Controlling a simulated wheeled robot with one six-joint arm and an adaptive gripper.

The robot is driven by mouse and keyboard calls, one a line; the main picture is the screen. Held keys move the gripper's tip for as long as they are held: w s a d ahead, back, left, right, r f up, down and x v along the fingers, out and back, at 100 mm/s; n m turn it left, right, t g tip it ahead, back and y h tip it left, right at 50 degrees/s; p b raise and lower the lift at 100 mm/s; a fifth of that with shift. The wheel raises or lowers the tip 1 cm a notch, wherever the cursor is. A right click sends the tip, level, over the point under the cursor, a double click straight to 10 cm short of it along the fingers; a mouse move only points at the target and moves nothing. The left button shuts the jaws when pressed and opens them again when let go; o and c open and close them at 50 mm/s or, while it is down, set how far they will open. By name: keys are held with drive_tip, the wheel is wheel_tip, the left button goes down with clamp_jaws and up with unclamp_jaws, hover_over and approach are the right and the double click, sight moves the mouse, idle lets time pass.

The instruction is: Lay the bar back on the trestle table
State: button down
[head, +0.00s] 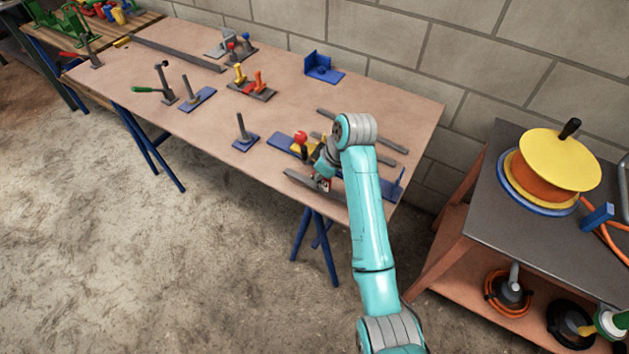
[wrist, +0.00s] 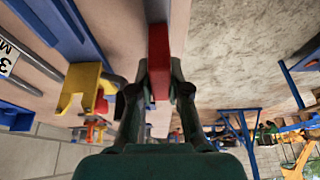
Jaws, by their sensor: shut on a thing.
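My gripper (head: 322,172) is over the front right part of the trestle table (head: 215,115). It is shut on a grey flat bar (head: 299,180), which lies along the table's front edge in the head view. In the wrist view, my gripper (wrist: 159,88) has its fingers on both sides of a red section of the bar (wrist: 158,62). The grey part of the bar (wrist: 157,10) runs out of the top of that view. My arm and gripper hide part of the bar in the head view. I cannot tell whether it touches the tabletop.
Loose grey bars (head: 338,115) lie behind my gripper. A yellow fork-shaped piece (wrist: 80,85) stands close to it. Blue-based posts (head: 243,138) and clamps (head: 166,88) stand to the left. A dark-topped cart (head: 480,215) with a yellow-topped reel (head: 550,160) is at right.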

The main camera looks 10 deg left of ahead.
sight(317, 187)
drive_tip(key=shift+f, duration=2.05)
drive_tip(key=shift+f, duration=0.1)
drive_tip(key=c, duration=1.1)
unclamp_jaws()
drive_tip(key=shift+c, duration=0.2)
drive_tip(key=v, duration=1.2)
